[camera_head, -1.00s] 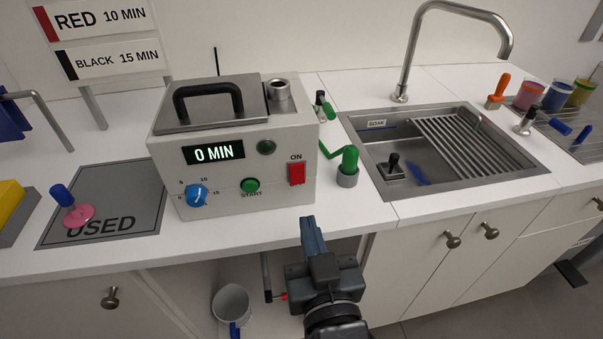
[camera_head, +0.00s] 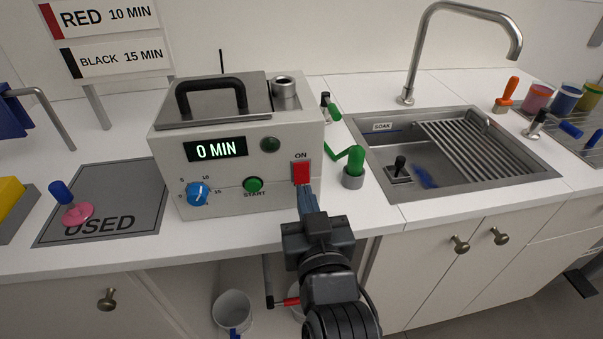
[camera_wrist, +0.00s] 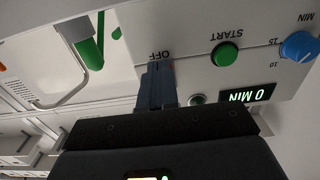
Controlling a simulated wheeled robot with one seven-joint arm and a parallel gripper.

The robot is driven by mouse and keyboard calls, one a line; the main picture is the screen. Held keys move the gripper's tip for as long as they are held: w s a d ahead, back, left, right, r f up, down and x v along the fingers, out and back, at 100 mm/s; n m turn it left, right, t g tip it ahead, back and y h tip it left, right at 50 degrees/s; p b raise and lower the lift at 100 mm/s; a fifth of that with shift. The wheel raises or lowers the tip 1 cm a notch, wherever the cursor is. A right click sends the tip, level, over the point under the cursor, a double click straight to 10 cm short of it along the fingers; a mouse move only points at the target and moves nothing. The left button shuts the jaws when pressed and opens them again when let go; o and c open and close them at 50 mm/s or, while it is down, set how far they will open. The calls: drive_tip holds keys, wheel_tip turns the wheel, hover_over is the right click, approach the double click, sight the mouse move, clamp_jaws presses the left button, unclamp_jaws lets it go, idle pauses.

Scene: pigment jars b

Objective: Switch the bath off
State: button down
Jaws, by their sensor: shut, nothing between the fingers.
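The bath (camera_head: 232,170) is a light grey box with a metal lid and black handle on the counter. Its display (camera_head: 216,149) reads 0 MIN. The red rocker switch (camera_head: 301,172) is on the right of its front, under the word ON. My gripper (camera_head: 306,191) is shut and empty, its fingertips at the switch's lower edge in the head view; I cannot tell whether they touch. In the upside-down wrist view the fingers (camera_wrist: 158,72) reach the panel beside the OFF label (camera_wrist: 159,55), and the switch is hidden.
The green START button (camera_head: 253,185) and blue dial (camera_head: 198,194) are left of the switch. A USED mat (camera_head: 130,190) lies to the left.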

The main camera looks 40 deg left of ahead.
drive_tip(key=shift+w+a, duration=0.3)
drive_tip(key=v, duration=1.1)
drive_tip(key=shift+s+d, duration=0.25)
idle(0.4)
idle(0.4)
drive_tip(key=s+d+f+m+t+h, duration=0.2)
drive_tip(key=s+d+f+h, duration=0.1)
drive_tip(key=d, duration=0.8)
drive_tip(key=s+d+f+m+t+h, duration=0.1)
drive_tip(key=s+d+f+m+h, duration=0.2)
drive_tip(key=d, duration=0.8)
drive_tip(key=s+d+r+m+h, duration=0.3)
drive_tip(key=s+d+m+h, duration=0.2)
drive_tip(key=s+d, duration=1)
drive_tip(key=s+h, duration=0.2)
drive_tip(key=shift+r+h, duration=0.2)
drive_tip(key=shift+h, duration=0.2)
